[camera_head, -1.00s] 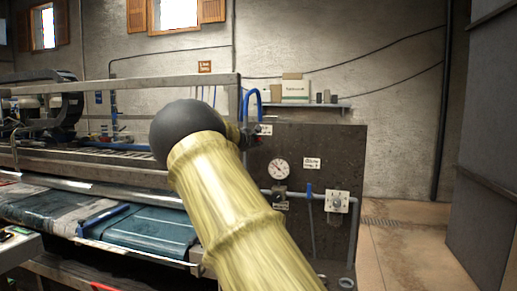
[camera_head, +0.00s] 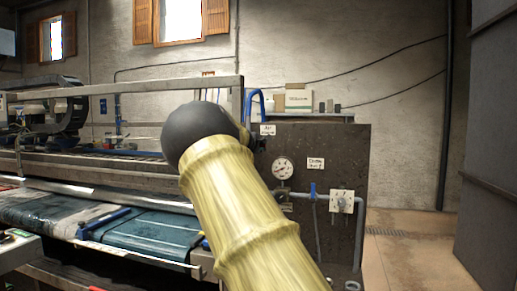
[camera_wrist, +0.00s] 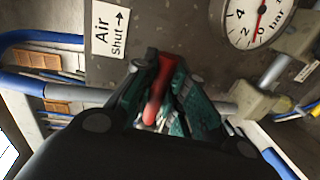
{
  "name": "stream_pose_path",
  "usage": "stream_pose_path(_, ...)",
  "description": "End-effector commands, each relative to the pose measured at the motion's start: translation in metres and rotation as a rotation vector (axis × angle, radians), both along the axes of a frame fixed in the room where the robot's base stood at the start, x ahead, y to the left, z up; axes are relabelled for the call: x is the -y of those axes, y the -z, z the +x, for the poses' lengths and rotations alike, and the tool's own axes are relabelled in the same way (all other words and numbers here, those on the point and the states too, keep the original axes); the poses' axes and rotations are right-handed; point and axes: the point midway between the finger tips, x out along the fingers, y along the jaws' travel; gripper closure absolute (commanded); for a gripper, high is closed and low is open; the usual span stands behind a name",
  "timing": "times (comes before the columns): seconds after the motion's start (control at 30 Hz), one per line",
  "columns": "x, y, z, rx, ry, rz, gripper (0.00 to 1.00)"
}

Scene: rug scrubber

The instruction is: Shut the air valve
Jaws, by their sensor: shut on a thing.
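The air valve's red lever (camera_wrist: 158,92) shows in the wrist view between the dark green fingers of my gripper (camera_wrist: 165,85). The fingers are shut on the lever, and they cover part of it. A white sign (camera_wrist: 112,32) beside it reads "Air shut" with an arrow. In the head view this small sign (camera_head: 267,130) sits at the upper left of the dark panel (camera_head: 345,150). There my own arm hides most of the valve and the gripper.
A pressure gauge (camera_head: 282,168) and a grey pipe with a blue-handled valve (camera_head: 312,191) are on the panel. A blue hose (camera_head: 250,100) rises at its left edge. The rug machine (camera_head: 120,150) stands left. Bare floor (camera_head: 405,245) lies to the right.

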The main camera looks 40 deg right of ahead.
Motion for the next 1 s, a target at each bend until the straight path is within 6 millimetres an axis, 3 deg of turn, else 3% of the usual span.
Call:
stream_pose_path(0.2,0.001,0.003,0.0,0.001,0.002,0.005,1.0)
stream_pose_path(0.23,0.001,0.003,0.0,0.001,0.002,0.005,0.82)
stream_pose_path(0.33,0.001,0.003,0.0,0.0,0.002,0.004,0.64)
stream_pose_path(0.73,-0.002,0.001,-0.001,0.0,0.0,0.002,0.64)
stream_pose_path(1.0,-0.024,-0.005,-0.018,-0.001,0.0,0.001,0.64)
